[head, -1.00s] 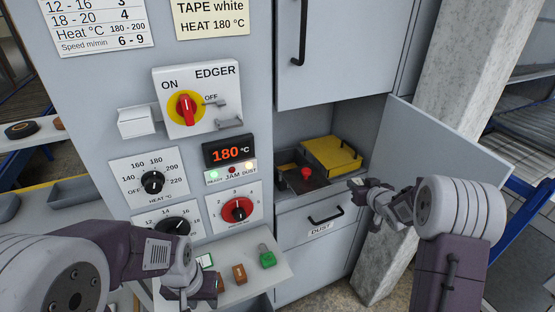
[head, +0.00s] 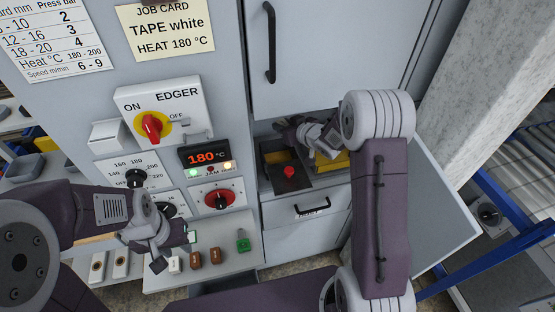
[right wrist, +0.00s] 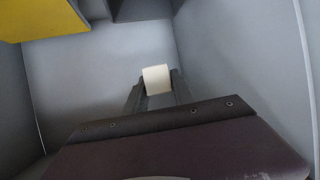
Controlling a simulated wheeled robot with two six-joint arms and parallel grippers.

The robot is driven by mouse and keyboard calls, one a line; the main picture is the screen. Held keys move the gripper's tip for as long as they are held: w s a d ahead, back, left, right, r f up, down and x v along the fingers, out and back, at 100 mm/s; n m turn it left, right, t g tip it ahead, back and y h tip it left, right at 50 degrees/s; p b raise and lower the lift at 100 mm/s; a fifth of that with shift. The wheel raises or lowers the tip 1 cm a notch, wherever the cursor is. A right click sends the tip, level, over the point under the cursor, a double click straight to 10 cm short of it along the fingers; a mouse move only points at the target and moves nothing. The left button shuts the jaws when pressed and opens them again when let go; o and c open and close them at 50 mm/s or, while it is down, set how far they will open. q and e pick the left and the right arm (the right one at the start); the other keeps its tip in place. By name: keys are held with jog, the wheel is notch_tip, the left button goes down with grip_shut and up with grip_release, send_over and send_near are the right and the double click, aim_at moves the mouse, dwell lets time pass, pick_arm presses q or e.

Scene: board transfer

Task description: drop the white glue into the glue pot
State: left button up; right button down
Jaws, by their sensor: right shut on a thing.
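My right gripper (head: 284,128) reaches into the open cabinet compartment in the head view, above the dark unit. In the right wrist view it is shut on a small off-white block (right wrist: 157,79), which looks like the white glue. I cannot make the block out in the head view. The dark unit with a red knob (head: 290,172) sits in the compartment, with a yellow box-like part (head: 342,161) partly behind my right arm. I cannot tell which part is the glue pot's opening.
The open cabinet door (head: 440,215) stands to the right of my right arm. The compartment walls are close around the right gripper. Below is a drawer with a black handle (head: 311,210). The display (head: 205,156) reads 180 °C.

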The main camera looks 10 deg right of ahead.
jog(key=f+b, duration=0.4)
jog(key=f, duration=0.1)
jog(key=shift+w+d+f, duration=0.1)
jog(key=shift+d+f, duration=0.05)
jog(key=shift+d, duration=0.05)
jog(key=c, duration=1)
grip_release()
jog(key=shift+o, duration=0.2)
jog(key=v, duration=0.9)
